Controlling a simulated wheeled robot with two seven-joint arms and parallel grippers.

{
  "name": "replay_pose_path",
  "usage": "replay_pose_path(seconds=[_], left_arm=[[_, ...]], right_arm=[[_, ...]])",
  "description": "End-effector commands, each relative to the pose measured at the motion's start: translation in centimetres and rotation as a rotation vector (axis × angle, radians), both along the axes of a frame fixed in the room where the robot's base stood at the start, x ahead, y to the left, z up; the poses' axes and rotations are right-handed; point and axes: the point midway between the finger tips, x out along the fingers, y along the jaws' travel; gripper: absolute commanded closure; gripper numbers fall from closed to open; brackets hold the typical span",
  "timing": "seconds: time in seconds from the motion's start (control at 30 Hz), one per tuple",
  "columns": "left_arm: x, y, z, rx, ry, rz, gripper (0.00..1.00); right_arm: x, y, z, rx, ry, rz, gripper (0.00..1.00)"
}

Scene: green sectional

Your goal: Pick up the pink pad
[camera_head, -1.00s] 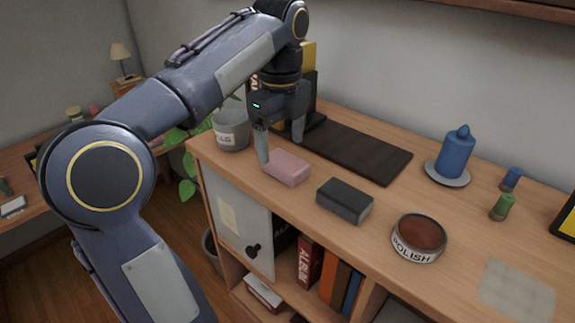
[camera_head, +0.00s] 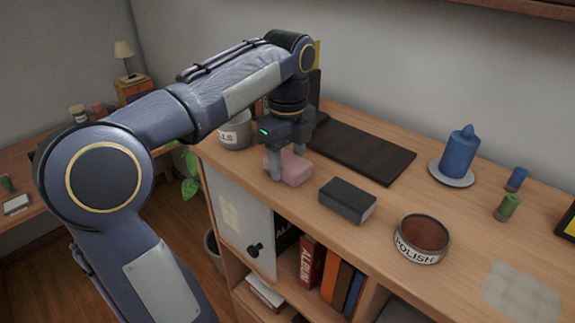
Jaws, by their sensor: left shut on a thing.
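The pink pad (camera_head: 292,171) is a small block on the wooden shelf top, near its front edge at the left. My left gripper (camera_head: 287,164) points down over it, with one finger on the pad's near side and the other behind it, partly hidden. The fingers are shut on the pad, which appears to rest on the shelf top. My right gripper is not in view.
A dark grey block (camera_head: 347,200) lies right of the pad, with a polish tin (camera_head: 421,240) beyond it. A dark board (camera_head: 360,150) lies behind. A pot (camera_head: 234,133) stands left. A blue candle (camera_head: 458,157) stands at the back right.

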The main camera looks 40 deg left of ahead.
Motion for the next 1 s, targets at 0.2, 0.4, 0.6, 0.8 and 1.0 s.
replay_pose_path(seconds=[0.2,0.4,0.6,0.8,1.0], left_arm=[[0.0,0.0,0.0,0.000,0.000,0.000,0.72],[0.1,0.0,0.8,0.000,-0.003,-0.001,0.72],[-0.3,-0.2,3.8,0.000,-0.006,-0.002,0.72],[-3.4,-1.7,7.8,0.000,-0.007,-0.004,0.72],[-7.2,-3.4,10.6,0.001,-0.005,-0.003,0.72]], right_arm=[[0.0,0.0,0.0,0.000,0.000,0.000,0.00],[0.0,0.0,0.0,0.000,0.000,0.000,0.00],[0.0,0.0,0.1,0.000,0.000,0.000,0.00],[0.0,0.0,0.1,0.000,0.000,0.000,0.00],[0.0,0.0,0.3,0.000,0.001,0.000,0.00]])
